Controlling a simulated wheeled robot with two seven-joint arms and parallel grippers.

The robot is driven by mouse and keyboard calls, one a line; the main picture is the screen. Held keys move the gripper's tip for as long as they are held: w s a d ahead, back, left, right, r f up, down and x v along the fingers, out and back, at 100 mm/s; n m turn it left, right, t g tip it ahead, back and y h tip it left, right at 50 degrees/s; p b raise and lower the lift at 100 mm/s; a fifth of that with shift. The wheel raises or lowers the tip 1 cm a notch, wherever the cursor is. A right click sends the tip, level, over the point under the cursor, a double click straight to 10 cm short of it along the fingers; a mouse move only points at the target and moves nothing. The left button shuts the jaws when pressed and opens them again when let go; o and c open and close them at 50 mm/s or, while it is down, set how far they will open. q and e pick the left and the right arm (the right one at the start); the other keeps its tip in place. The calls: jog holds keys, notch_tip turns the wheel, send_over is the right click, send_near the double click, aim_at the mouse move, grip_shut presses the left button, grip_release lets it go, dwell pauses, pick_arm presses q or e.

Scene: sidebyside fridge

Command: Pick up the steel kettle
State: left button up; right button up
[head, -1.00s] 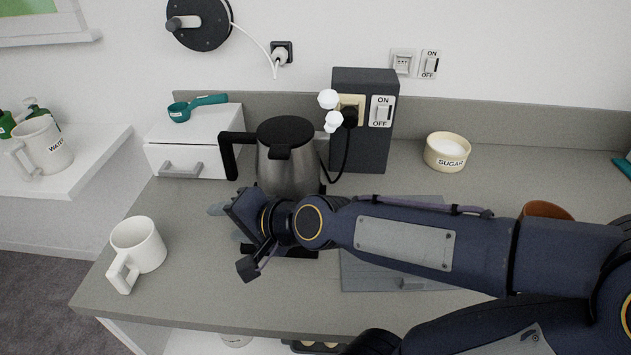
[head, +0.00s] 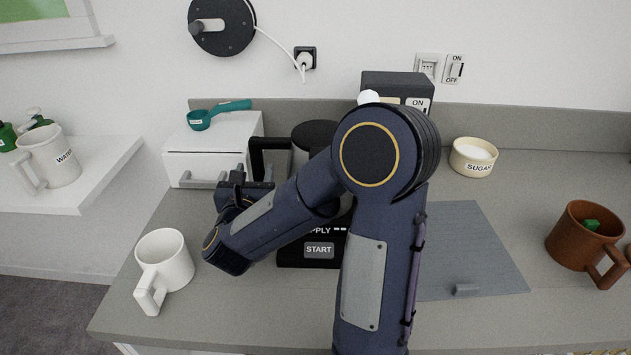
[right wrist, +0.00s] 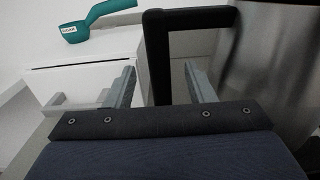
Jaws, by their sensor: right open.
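The steel kettle (head: 301,155) stands on its black base (head: 319,249) on the counter, mostly hidden behind my right arm in the head view. Its black handle (head: 257,158) points left. In the right wrist view the black handle (right wrist: 157,60) rises between the two grey fingers, and the shiny steel body (right wrist: 262,70) is at the right. My right gripper (head: 246,182) is at the handle's side of the kettle. In the right wrist view the right gripper (right wrist: 160,86) is open, with a gap on each side of the handle. My left gripper is not in view.
A white drawer box (head: 212,150) with a teal scoop (head: 218,113) on top stands close behind the gripper. A white mug (head: 164,265) is at the front left. A grey board (head: 468,250), sugar bowl (head: 473,157) and brown mug (head: 585,238) are at right.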

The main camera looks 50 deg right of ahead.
aim_at(256, 164)
jog(key=p+x, duration=0.1)
jog(key=x, duration=0.3)
jog(key=shift+r+p, duration=0.15)
jog(key=shift+p, duration=0.15)
jog(key=shift+w+d, duration=0.25)
jog(key=shift+d, duration=0.05)
grip_shut()
